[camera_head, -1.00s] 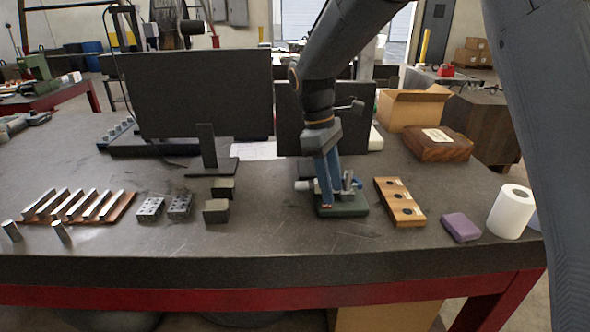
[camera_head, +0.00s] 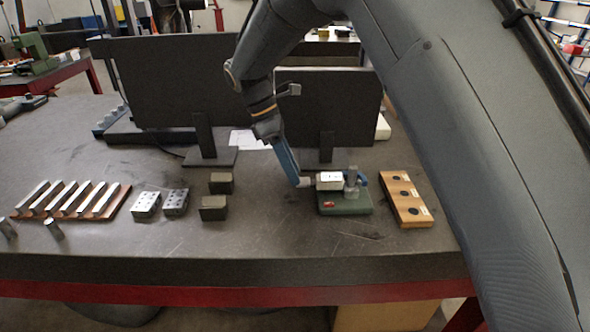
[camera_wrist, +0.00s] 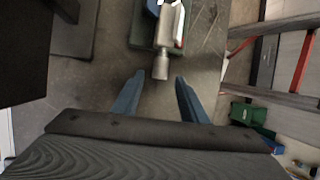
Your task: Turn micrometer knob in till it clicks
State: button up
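The micrometer (camera_head: 330,181) is held level in a stand with a green base (camera_head: 345,204) at the front middle of the bench. Its knob (camera_head: 305,182) points left, toward my gripper (camera_head: 294,175). In the wrist view the silver knob (camera_wrist: 161,67) lies just ahead of my gripper (camera_wrist: 158,92), between the lines of its two blue fingers. The fingers are spread wide with nothing between them, and a gap shows on each side of the knob. Much of the micrometer frame is cut off at the top of the wrist view.
A wooden block with dark holes (camera_head: 404,198) stands right of the stand. Dark blocks (camera_head: 213,208) and drilled metal blocks (camera_head: 147,204) lie to the left. Dark upright panels (camera_head: 330,100) stand behind. Bare bench lies in front of the stand.

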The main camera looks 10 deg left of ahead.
jog(key=shift+x, duration=0.95)
grip_shut()
